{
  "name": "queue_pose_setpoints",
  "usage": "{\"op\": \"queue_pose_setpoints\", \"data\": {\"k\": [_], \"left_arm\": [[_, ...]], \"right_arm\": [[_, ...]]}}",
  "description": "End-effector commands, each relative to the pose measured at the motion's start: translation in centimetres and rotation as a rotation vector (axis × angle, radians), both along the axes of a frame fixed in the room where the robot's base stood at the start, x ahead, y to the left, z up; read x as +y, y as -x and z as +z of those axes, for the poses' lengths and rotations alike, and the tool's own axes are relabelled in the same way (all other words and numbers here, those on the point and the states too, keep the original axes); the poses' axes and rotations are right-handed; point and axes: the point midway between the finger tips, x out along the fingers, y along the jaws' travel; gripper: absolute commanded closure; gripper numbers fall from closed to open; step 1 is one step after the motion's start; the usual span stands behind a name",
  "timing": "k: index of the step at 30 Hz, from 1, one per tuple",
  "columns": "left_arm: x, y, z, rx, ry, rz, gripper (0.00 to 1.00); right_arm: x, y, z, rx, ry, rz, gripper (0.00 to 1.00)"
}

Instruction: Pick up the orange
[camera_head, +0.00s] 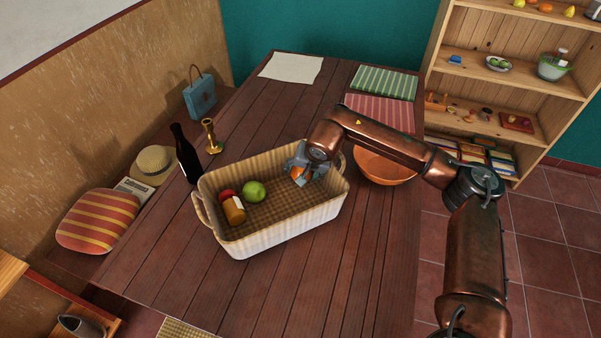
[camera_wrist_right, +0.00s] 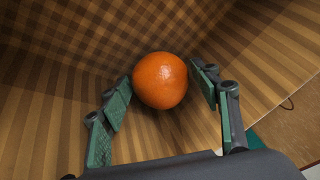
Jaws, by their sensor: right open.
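The orange (camera_wrist_right: 160,80) lies inside the basket against its checked lining, and it fills the middle of the right wrist view. In the head view the orange (camera_head: 297,173) is partly hidden by my right gripper (camera_head: 302,176). My right gripper reaches down into the right end of the basket (camera_head: 285,228). In the right wrist view its fingers (camera_wrist_right: 165,100) are spread on either side of the orange, with the fingertips beside it. I cannot tell whether either finger touches it. My left gripper is not in view.
In the basket's left part lie a green apple (camera_head: 254,191), a red fruit (camera_head: 226,195) and a jar (camera_head: 234,210). A dark bottle (camera_head: 186,155) and a brass candlestick (camera_head: 211,136) stand left of the basket. An orange bowl (camera_head: 384,168) sits right of it. The table front is clear.

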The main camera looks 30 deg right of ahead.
Motion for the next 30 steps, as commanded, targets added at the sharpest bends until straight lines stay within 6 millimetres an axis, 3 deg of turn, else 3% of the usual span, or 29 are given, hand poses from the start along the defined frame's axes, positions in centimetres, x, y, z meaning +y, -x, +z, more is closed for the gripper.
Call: {"op": "queue_pose_setpoints", "data": {"k": [6, 22, 30], "left_arm": [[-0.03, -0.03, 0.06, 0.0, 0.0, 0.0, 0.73], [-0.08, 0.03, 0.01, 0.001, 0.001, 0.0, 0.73], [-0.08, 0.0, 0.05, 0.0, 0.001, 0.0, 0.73]], "right_arm": [[0.01, -0.02, 0.04, -0.001, -0.001, 0.0, 0.44], [0.01, 0.02, 0.01, 0.0, 0.0, 0.0, 0.8], [0.02, 0.0, 0.12, -0.001, -0.001, 0.0, 0.81]]}}
